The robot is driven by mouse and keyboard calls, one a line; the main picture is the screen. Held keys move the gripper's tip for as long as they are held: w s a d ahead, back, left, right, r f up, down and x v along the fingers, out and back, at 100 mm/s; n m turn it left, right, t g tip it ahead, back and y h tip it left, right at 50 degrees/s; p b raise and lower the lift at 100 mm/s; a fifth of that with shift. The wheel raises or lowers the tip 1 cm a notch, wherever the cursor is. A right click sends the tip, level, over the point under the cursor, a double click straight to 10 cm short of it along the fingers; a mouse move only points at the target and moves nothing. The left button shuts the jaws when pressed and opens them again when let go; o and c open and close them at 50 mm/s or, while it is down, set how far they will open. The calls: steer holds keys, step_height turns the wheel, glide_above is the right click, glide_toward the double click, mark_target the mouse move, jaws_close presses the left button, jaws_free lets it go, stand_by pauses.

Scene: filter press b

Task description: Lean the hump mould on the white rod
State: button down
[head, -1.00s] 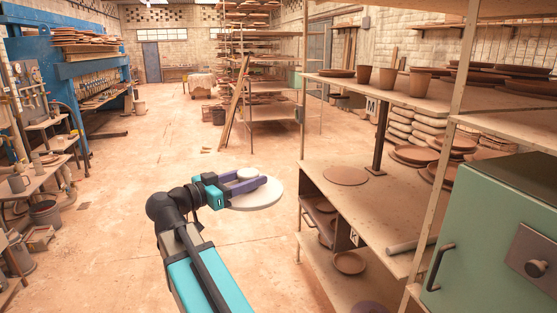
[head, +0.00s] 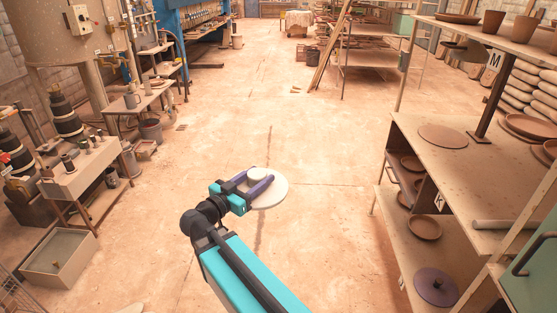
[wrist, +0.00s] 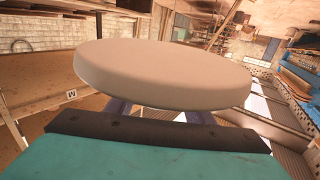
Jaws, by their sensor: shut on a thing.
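The hump mould is a white round disc (head: 274,191) with a short knob on top. My gripper (head: 263,181) is shut on its knob, one purple finger on each side, and holds it over open floor left of the shelves. In the wrist view the mould's pale disc (wrist: 165,72) fills the middle and hides much beyond it; the finger ends are hidden behind it. A pale rod (head: 505,224), likely the white rod, lies on the middle shelf (head: 468,175) at the right, near its front edge. The mould is well apart from it.
A flat brown disc (head: 443,136) lies further back on the rod's shelf. A shelf post (head: 487,108) stands behind it. A purple knobbed disc (head: 436,287) and brown dishes are lower. A green cabinet (head: 532,268) is at front right. The central floor is clear.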

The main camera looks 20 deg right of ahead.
steer(key=a+f+n+t+y, duration=0.1)
steer(key=a+f+n+t, duration=0.1)
steer(key=a+f, duration=0.5)
steer(key=shift+s+a+f+t+y, duration=0.15)
steer(key=shift+a+f+t+y, duration=0.2)
steer(key=shift+a, duration=0.5)
steer(key=shift+r, duration=0.1)
